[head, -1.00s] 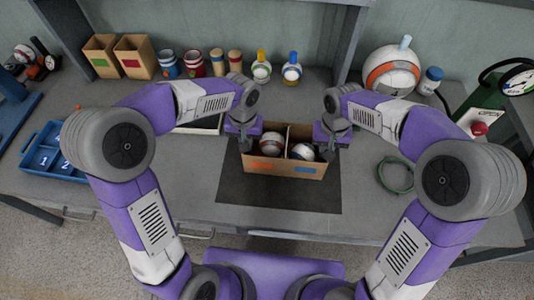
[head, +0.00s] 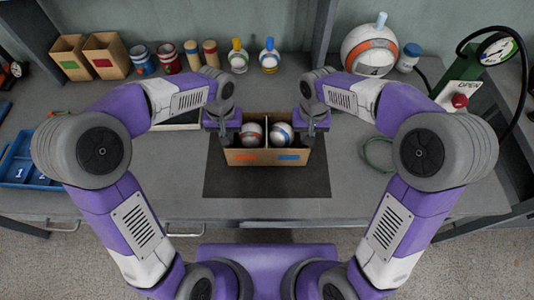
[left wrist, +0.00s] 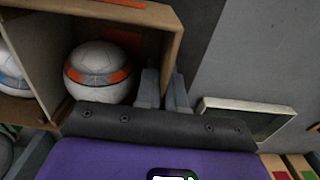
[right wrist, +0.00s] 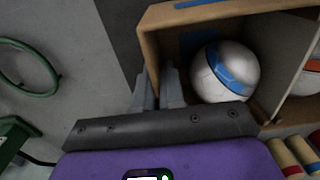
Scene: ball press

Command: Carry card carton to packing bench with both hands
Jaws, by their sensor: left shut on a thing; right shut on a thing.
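The open card carton (head: 267,157) is over the dark mat (head: 267,185) on the grey bench. I cannot tell whether its base touches the mat. A divider splits it in two. A white ball with an orange band (head: 251,134) is in the left compartment and one with a blue band (head: 281,133) in the right. My left gripper (head: 225,128) is shut on the left side wall, also seen in the left wrist view (left wrist: 163,90). My right gripper (head: 311,125) is shut on the right side wall, also seen in the right wrist view (right wrist: 158,88).
Small cartons (head: 105,55), cans and bottles (head: 269,56) line the back. A large ball (head: 368,50) and a press with a red button (head: 459,101) stand at right. A green ring (head: 379,153) lies right of the mat. A blue numbered tray (head: 28,171) is at left.

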